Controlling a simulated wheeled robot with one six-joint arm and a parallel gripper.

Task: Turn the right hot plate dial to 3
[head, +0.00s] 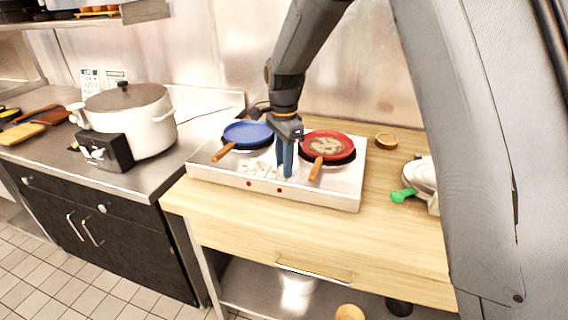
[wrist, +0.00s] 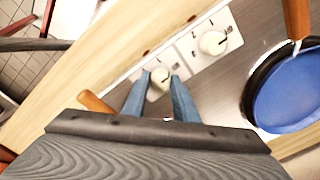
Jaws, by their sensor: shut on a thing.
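The white hot plate (head: 335,190) sits on the wooden counter with two dials between its burners. My gripper (head: 286,172) reaches down from above at the right dial. In the wrist view my fingers (wrist: 161,80) are shut on the right dial (wrist: 158,84), one on each side of the white knob. The left dial (wrist: 213,42) is free and shows a dark pointer mark. The right dial is mostly hidden by my fingers in the head view. The numbers are too small to read, so I cannot tell the right dial's setting.
A blue pan (head: 247,133) stands on the left burner and a red pan (head: 328,144) with food on the right one. Their wooden handles point forward, beside my fingers. A white pot (head: 130,120) stands on the left counter. The wooden counter (head: 240,212) is clear in front.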

